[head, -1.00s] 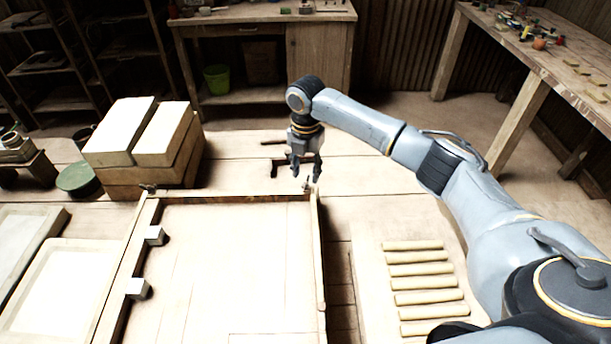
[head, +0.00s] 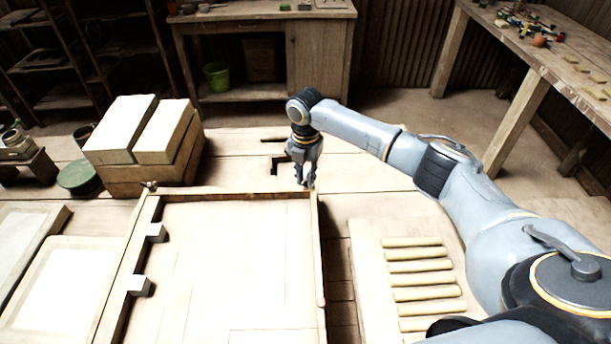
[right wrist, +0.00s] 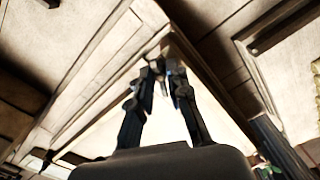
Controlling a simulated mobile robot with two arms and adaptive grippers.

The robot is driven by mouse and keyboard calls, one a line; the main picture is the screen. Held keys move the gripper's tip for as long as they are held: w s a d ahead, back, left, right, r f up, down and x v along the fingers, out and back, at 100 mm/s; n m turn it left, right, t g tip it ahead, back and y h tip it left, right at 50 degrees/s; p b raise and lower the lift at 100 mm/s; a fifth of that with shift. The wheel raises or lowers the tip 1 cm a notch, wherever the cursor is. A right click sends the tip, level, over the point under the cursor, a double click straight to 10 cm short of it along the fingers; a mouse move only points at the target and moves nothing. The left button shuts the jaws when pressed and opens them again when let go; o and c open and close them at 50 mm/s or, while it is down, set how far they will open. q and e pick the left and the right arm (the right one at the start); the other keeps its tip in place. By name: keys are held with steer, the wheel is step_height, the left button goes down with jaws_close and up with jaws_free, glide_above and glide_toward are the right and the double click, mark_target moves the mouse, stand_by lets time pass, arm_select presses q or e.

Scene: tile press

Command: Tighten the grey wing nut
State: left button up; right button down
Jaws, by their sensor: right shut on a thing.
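My right gripper (head: 307,184) points down at the far right corner of the wooden frame (head: 320,250). Its fingers are shut on the small grey wing nut at that corner, which they mostly hide. In the right wrist view, the fingertips (right wrist: 165,72) meet over the frame's corner, and only a small bit of the nut shows between them. Another small wing nut (head: 149,186) sits at the frame's far left corner; its colour is hard to tell. My left gripper is not in view.
Two pale blocks on wooden ones (head: 165,140) stand left of the frame's far end. A dark bracket-shaped piece (head: 279,162) lies behind the gripper. Several pale rods (head: 415,267) lie on a board at right. The frame's inside is clear apart from small white blocks (head: 156,232) at its left side.

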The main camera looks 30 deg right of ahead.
steer(key=shift+r+m+p, duration=0.2)
steer(key=shift+m+p, duration=0.7)
steer(key=shift+p, duration=0.25)
steer(key=m+p, duration=0.3)
steer(key=shift+m, duration=0.3)
steer(key=m+p, duration=0.2)
steer(key=m, duration=0.1)
steer(key=shift+m+p, duration=0.3)
steer(key=shift+p, duration=0.1)
steer(key=shift+f+m+p, duration=0.15)
steer(key=shift+m+p, duration=0.9)
steer(key=shift+m, duration=0.85)
steer(key=c, duration=1.3)
jaws_free()
